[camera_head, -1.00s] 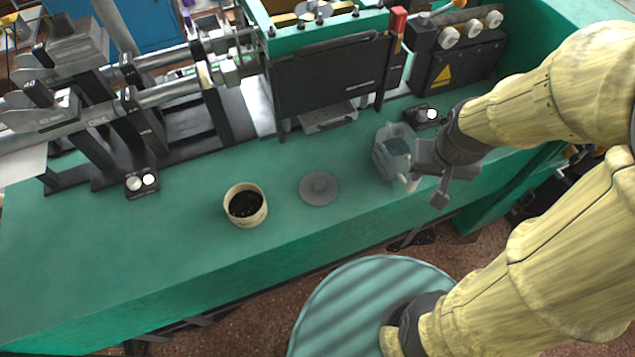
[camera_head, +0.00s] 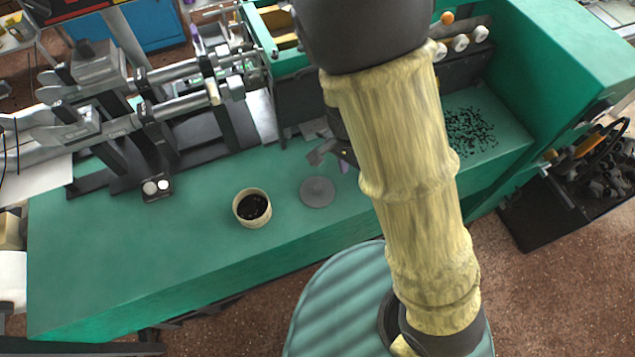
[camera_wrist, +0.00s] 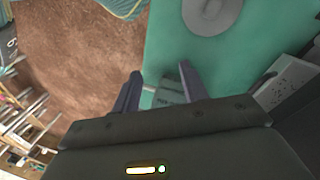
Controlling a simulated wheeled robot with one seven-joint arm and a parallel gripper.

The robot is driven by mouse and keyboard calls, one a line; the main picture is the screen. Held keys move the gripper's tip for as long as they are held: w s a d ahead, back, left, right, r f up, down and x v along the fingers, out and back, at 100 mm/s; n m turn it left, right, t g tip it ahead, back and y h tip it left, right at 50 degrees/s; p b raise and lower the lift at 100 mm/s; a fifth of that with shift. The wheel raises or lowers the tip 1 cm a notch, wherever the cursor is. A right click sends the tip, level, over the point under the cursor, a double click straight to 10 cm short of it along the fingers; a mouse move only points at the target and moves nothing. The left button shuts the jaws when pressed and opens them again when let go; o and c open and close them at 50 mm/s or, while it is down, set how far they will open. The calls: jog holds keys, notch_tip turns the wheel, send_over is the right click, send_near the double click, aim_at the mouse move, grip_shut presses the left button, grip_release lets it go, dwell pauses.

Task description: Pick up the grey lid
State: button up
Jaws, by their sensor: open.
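In the head view my arm covers most of my gripper, which is just behind and right of the lid. A small grey labelled object (camera_wrist: 166,97) shows behind the fingers; I cannot tell if they touch it.
The green bench (camera_head: 130,245) is clear at the front left. A machine with metal rods (camera_head: 180,95) runs along the back. A small two-button box (camera_head: 156,187) stands left of the cup. Many black bits (camera_head: 470,130) lie scattered at the right.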

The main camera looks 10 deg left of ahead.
jog(key=s+a+r+m+t+h+p, duration=0.1)
jog(key=a+p, duration=0.3)
jog(key=a, duration=0.4)
jog(key=s+a+r+m+t+h+p, duration=0.2)
jog(key=s+a+r+m+t+p, duration=0.1)
jog(key=a, duration=0.5)
jog(key=shift+s+a+r+m+h+p, duration=0.35)
jog(key=shift+s+m+p, duration=0.1)
jog(key=shift+m+p, duration=0.25)
jog(key=p, duration=0.2)
send_near(316, 187)
jog(key=x, duration=0.3)
jog(key=shift+d, duration=0.3)
jog(key=shift+d+f, duration=0.1)
jog(key=shift+f, duration=0.1)
jog(key=shift+p+x, duration=1.25)
jog(key=shift+x, duration=1.35)
jog(key=shift+f, duration=0.1)
